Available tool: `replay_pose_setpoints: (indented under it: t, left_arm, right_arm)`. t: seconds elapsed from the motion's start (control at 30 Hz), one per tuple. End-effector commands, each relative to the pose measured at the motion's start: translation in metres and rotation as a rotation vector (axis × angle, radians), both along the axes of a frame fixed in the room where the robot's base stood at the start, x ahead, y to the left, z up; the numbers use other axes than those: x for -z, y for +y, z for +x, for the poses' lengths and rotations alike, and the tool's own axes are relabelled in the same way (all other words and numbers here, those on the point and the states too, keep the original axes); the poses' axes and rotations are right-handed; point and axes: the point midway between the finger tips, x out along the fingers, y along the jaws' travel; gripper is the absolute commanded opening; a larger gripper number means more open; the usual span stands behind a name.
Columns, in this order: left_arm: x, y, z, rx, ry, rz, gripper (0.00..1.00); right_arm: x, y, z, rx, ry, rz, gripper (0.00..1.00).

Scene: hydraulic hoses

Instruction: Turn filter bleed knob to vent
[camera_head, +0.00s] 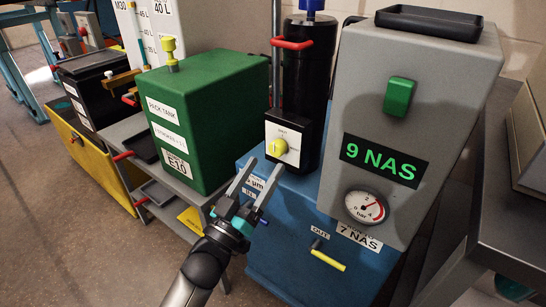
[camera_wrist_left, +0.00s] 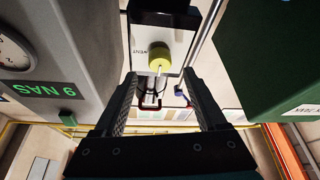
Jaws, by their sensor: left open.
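The yellow bleed knob (camera_head: 276,148) sits on a white label plate (camera_head: 291,137) low on the front of the black filter housing (camera_head: 307,66). In the left wrist view the knob (camera_wrist_left: 160,55) shows near the top, with the word VENT on the plate to its left. My left gripper (camera_head: 262,173) is open and empty, just in front of and below the knob in the head view. In the left wrist view its fingers (camera_wrist_left: 161,80) stand to either side of the knob's line, apart from it. Which mark the knob points to is hard to tell. My right gripper is not in view.
A green tank (camera_head: 208,118) stands left of the housing. A grey panel (camera_head: 345,100) with a gauge (camera_head: 366,207) and a 9 NAS display (camera_head: 384,161) stands close on the right. The blue cabinet (camera_head: 290,240) is below, with a yellow-handled OUT valve (camera_head: 328,260).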

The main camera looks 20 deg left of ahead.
Motion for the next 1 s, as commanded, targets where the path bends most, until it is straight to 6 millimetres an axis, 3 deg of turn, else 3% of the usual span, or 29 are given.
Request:
replay_pose_setpoints:
  t: [0.3, 0.77, 1.0]
  left_arm:
    - [-0.014, -0.01, 0.037, 0.001, 0.0, 0.002, 0.74]
    - [-0.018, -0.012, 0.045, 0.0, 0.002, 0.001, 0.74]
    - [-0.018, -0.012, 0.045, 0.0, 0.002, 0.001, 0.47]
  right_arm:
    - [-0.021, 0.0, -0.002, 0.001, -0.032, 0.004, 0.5]
    - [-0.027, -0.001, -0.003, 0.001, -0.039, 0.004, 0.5]
    - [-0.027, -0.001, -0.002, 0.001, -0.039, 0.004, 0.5]
